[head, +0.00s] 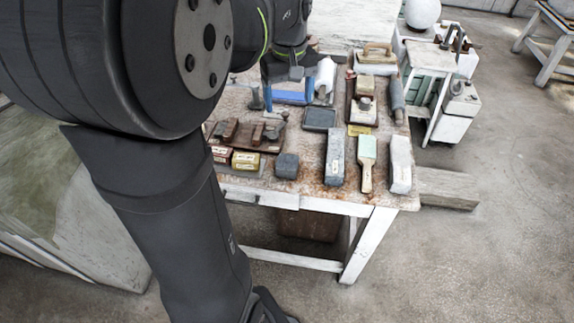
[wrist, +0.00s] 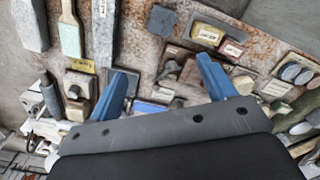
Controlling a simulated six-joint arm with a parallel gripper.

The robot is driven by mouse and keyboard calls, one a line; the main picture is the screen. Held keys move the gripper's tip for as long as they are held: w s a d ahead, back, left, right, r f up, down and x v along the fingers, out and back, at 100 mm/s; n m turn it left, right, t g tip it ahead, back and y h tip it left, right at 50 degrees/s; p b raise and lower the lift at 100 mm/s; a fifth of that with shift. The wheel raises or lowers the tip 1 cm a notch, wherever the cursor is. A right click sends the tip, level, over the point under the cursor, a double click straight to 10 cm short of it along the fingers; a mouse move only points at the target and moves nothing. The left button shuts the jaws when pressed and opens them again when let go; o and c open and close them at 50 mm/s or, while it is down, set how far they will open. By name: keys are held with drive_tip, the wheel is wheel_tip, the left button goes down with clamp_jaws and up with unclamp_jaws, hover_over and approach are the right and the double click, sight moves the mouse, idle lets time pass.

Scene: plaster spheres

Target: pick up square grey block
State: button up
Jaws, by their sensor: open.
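The square grey block (head: 287,166) is a small dark grey block near the front edge of the worktable, right of the yellow box. In the wrist view it (wrist: 162,20) lies near the top middle, beyond the fingertips, and nothing touches it. My gripper (wrist: 163,75) is open, with two blue fingers spread apart and nothing between them. The fingers are above the table and apart from the block. In the head view my arm hides much of the gripper, which is over the back part of the table.
Right of the block stand a long grey bar (head: 335,158), a brush (head: 367,163) and a pale bar (head: 400,165). On its left are a yellow box (head: 246,161) and a wooden tray (head: 268,141) of tools. A dark square plate (head: 319,119) lies behind it.

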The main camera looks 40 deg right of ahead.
wheel_tip(320, 180, down, 5)
drive_tip(key=m, duration=0.6)
approach(287, 162)
drive_tip(key=f, duration=0.5)
drive_tip(key=shift+s+d+f, duration=0.1)
drive_tip(key=shift+d, duration=0.1)
drive_tip(key=shift+a+f, duration=0.1)
drive_tip(key=shift+f, duration=2.55)
drive_tip(key=shift+c, duration=0.5)
drive_tip(key=c, duration=1.2)
drive_tip(key=shift+r, duration=0.15)
